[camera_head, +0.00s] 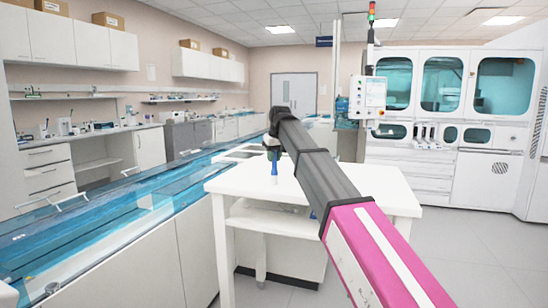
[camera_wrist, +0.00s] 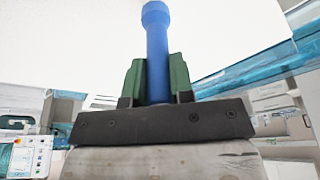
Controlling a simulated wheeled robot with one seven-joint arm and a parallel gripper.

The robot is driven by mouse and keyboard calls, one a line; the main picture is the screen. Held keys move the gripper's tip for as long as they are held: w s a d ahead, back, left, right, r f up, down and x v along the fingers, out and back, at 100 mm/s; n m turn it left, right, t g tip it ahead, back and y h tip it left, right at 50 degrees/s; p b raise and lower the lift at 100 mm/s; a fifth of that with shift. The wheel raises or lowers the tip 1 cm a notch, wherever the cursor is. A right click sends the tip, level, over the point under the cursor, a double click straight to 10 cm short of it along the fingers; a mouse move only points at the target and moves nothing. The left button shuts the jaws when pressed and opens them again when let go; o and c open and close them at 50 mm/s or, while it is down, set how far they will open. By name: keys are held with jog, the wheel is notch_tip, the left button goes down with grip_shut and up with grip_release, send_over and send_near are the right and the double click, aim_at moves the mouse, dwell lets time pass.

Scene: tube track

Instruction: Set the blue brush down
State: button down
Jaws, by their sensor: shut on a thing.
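The blue brush (camera_wrist: 156,45) is a blue rod with a rounded, wider end. It is held between the green fingers of my gripper (camera_wrist: 158,78) in the wrist view. My gripper is shut on it. In the head view, the brush (camera_head: 274,168) shows as a small blue shape below the end of my arm, over the white table (camera_head: 340,196). Whether its lower end touches the table top cannot be told. My gripper (camera_head: 272,150) is small and partly hidden by my arm there.
A long bench with a clear blue cover (camera_head: 110,215) runs along the left of the table. Dark flat panels (camera_head: 243,152) lie at the table's far left. A large white machine (camera_head: 450,110) stands behind on the right. The table's right part looks bare.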

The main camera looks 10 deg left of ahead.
jog(key=shift+f, duration=0.1)
jog(key=c, duration=1)
grip_release()
jog(key=v, duration=1.2)
